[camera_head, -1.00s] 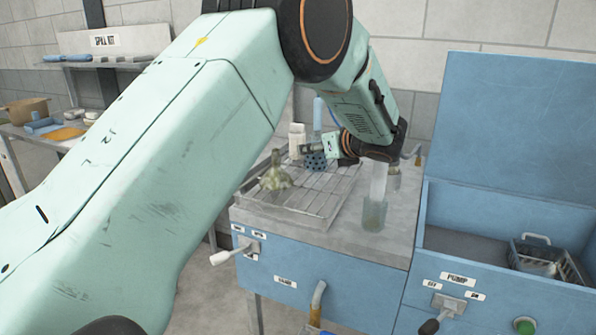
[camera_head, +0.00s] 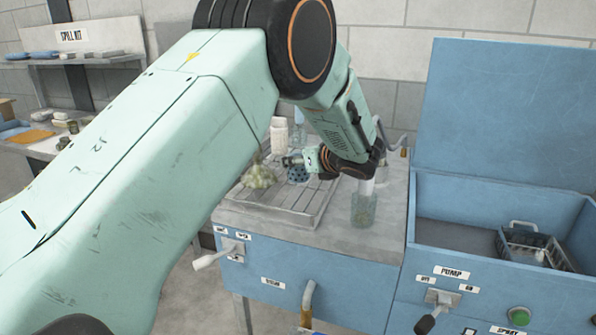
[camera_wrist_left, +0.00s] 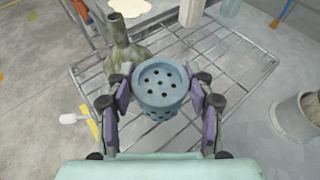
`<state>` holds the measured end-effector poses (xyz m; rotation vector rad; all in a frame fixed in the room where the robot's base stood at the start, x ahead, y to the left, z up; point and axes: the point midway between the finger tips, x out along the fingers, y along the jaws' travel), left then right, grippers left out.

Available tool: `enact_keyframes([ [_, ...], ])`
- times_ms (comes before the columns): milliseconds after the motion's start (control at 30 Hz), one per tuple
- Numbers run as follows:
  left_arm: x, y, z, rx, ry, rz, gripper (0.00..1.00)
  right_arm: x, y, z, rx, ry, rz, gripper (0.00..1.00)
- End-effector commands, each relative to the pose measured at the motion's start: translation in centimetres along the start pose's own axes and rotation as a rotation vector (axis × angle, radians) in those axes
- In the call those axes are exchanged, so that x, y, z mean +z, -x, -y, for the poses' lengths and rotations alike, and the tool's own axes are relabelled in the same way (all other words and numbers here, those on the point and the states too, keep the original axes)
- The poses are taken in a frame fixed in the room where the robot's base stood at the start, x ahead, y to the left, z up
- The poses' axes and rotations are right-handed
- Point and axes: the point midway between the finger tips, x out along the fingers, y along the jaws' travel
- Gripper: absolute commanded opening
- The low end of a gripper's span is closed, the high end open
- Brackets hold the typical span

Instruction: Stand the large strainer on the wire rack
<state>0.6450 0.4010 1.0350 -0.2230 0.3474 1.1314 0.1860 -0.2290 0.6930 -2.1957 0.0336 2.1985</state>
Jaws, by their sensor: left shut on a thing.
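The large strainer (camera_wrist_left: 161,88) is a blue-grey cup with round holes, its perforated face turned to the left wrist camera. It also shows small and dark in the head view (camera_head: 298,175). My left gripper (camera_wrist_left: 164,97) is shut on it, with a finger on each side. The wire rack (camera_wrist_left: 215,60) lies beneath and around it, on the bench top in the head view (camera_head: 283,218). I cannot tell whether the strainer touches the wires. My right gripper is not in view.
A stained greenish flask-like vessel (camera_head: 258,177) stands on the rack close to the strainer. A white bottle (camera_head: 279,135) is behind. A clear beaker (camera_head: 363,210) stands right of the rack. A blue open-lidded cabinet (camera_head: 490,215) is further right.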

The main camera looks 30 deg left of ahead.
Motion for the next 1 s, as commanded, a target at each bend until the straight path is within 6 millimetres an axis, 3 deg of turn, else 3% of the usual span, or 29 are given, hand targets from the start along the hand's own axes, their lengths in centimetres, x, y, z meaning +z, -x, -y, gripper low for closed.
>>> enact_keyframes([
  [200, -2.6, -1.4, 0.0, 0.002, 0.0, 0.0, 0.15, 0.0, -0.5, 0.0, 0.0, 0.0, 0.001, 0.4],
  [400, -2.7, -1.6, 0.0, 0.001, 0.001, 0.0, 0.15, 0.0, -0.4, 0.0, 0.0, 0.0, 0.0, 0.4],
  [433, -2.7, -1.6, -0.1, 0.001, 0.0, -0.002, 0.55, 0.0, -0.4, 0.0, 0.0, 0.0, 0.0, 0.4],
  [700, -2.7, -1.6, -0.1, 0.002, 0.0, -0.002, 0.76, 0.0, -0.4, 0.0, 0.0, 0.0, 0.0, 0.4],
  [1000, -2.7, -1.5, 0.0, 0.001, 0.0, -0.001, 0.76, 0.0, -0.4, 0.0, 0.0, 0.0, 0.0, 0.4],
])
